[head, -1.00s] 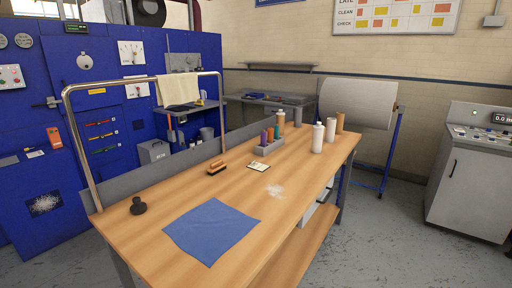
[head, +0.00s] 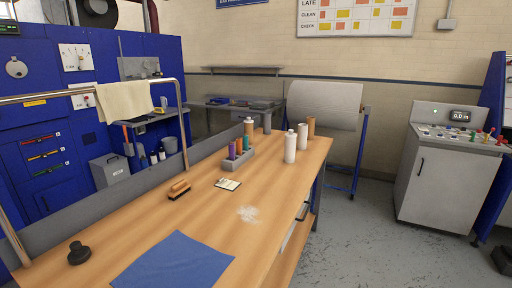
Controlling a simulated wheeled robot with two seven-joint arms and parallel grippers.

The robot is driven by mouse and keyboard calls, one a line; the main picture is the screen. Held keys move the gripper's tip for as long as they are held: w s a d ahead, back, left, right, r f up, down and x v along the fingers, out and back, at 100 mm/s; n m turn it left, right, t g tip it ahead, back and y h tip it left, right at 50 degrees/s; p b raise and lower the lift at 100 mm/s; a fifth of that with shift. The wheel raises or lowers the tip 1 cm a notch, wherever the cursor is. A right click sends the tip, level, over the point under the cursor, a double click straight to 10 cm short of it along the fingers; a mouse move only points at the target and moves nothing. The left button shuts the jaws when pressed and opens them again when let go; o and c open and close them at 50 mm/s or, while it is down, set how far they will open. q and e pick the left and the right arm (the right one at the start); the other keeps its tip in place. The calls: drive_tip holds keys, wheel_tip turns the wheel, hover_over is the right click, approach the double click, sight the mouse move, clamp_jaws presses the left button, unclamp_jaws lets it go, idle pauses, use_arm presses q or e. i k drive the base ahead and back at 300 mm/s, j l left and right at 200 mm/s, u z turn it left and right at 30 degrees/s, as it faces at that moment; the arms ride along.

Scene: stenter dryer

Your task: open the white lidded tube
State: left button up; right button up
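Two white upright cylinders stand near the far right end of the wooden table (head: 215,222). The front one (head: 290,149) is bottle-like, with a narrower white top that looks closed. The one behind it (head: 302,141) is plainer and partly hidden by the front one. I cannot tell for certain which is the white lidded tube. Neither of my grippers is in view, and nothing touches the cylinders.
A tan tube (head: 310,129) stands behind the white ones. A grey holder (head: 235,164) with colored tubes, a brush (head: 179,190), a small card (head: 228,184), white powder (head: 248,214), a blue cloth (head: 175,264) and a dark knob-shaped object (head: 79,253) are on the table.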

sight(290, 143)
drive_tip(key=i+l+u, duration=0.2)
drive_tip(key=l, duration=0.4)
drive_tip(key=i+l+u, duration=0.2)
drive_tip(key=l, duration=0.45)
drive_tip(key=i+l+u, duration=0.15)
drive_tip(key=l, duration=0.5)
drive_tip(key=i+l+u, duration=0.2)
drive_tip(key=l, duration=0.5)
drive_tip(key=l+u, duration=0.2)
drive_tip(key=l, duration=0.5)
drive_tip(key=i, duration=0.05)
